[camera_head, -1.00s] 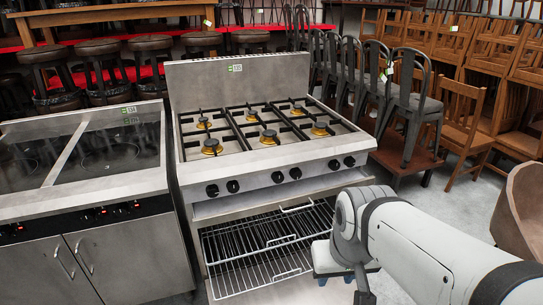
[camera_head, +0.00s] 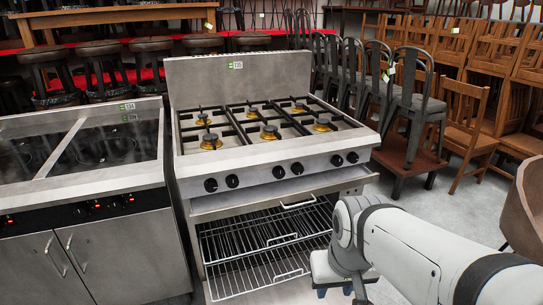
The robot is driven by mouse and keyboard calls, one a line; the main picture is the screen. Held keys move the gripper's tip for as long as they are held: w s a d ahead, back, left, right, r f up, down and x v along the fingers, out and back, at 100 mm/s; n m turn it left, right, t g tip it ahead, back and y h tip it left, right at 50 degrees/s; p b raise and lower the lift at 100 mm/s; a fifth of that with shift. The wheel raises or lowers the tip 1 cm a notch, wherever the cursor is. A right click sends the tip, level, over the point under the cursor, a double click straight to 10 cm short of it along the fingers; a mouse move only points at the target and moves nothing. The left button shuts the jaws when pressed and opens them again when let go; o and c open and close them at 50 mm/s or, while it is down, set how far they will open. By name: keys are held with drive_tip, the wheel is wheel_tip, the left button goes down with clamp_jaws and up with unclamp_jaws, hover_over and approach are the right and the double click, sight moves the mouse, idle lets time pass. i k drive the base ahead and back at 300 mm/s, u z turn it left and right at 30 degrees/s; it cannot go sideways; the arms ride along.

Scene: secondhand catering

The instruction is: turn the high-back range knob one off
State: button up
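The high-back range (camera_head: 262,155) stands in the middle of the view, with a steel back panel and several gas burners on top. A row of black knobs runs along its front: the leftmost knob (camera_head: 211,185), a second knob (camera_head: 232,181), middle knobs (camera_head: 278,172) and (camera_head: 297,168), and right knobs (camera_head: 337,160) and (camera_head: 352,157). I cannot read any knob's setting. My arm reaches in from the lower right. Its visible end is low in front of the range's right side, below the knobs. The gripper fingers are not clearly visible.
The oven below is open, with wire racks (camera_head: 265,245) showing. A glass-topped cooker (camera_head: 85,150) stands close at left. Stacked metal chairs (camera_head: 410,95) and wooden chairs (camera_head: 465,120) crowd the right. Some grey floor (camera_head: 430,195) is clear at right.

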sight(210, 185)
drive_tip(key=z, duration=0.9)
drive_tip(key=k, duration=0.8)
drive_tip(key=u, duration=0.8)
drive_tip(key=i, duration=1)
drive_tip(key=u, duration=0.05)
